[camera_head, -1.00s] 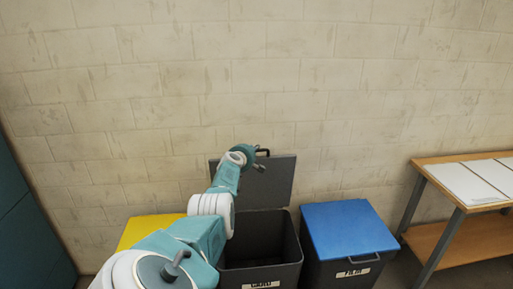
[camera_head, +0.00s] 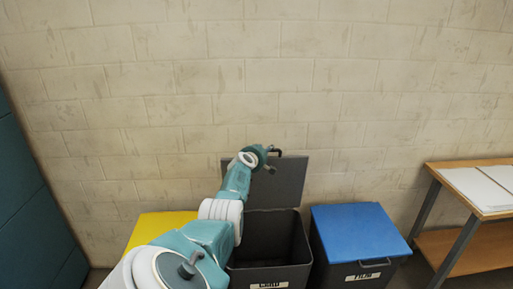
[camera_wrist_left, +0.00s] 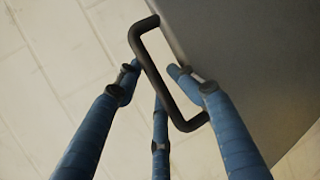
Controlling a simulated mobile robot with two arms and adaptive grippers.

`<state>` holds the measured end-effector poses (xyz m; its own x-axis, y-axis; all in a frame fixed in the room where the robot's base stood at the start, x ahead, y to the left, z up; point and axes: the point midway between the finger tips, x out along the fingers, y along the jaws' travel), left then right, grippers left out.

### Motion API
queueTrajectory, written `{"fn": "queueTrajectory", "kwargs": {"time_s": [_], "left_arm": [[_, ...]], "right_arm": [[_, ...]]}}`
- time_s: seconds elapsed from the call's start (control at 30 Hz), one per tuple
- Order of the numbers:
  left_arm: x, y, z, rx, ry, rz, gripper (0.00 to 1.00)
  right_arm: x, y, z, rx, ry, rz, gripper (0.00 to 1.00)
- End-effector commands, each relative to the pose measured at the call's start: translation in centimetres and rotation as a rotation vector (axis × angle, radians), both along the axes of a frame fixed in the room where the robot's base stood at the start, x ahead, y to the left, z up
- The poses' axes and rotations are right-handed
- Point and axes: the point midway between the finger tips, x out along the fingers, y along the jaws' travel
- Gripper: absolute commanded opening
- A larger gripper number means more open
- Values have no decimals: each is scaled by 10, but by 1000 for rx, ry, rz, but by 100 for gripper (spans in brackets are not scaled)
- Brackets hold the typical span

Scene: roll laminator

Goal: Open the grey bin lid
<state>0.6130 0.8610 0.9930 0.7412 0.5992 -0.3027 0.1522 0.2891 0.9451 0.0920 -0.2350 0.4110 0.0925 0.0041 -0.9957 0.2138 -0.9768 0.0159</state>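The grey bin (camera_head: 298,252) stands between a yellow-lidded bin and a blue-lidded bin, with a label reading CARD or similar on its front. Its grey lid (camera_head: 290,183) stands raised, roughly upright near the wall, and the bin's dark inside shows. My left gripper (camera_head: 270,163) is at the lid's upper edge, beside the black handle (camera_head: 277,151). In the left wrist view the gripper (camera_wrist_left: 156,76) has its blue fingers spread, with the handle (camera_wrist_left: 162,78) between them and the lid (camera_wrist_left: 250,60) at the right. Contact with the handle is unclear. My right gripper is out of view.
The blue-lidded bin (camera_head: 358,232) is shut, to the right. The yellow lid (camera_head: 160,226) is partly behind my left arm. A wooden table (camera_head: 445,180) with white sheets stands at the right. A block wall (camera_head: 300,80) is close behind the bins.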

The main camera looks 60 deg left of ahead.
Motion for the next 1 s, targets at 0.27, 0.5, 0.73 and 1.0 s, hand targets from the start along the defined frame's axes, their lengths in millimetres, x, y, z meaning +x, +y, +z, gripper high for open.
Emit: {"fn": "queueTrajectory", "kwargs": {"time_s": [0.27,0.5,0.73,1.0], "left_arm": [[-13,-13,3,1,3,-4,38],[-35,-30,5,-1,3,-2,38],[-63,-51,4,-2,2,2,38],[-96,-77,6,-2,1,2,38]], "right_arm": [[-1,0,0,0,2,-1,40],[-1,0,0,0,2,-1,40],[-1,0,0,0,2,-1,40],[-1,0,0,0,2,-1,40]]}}
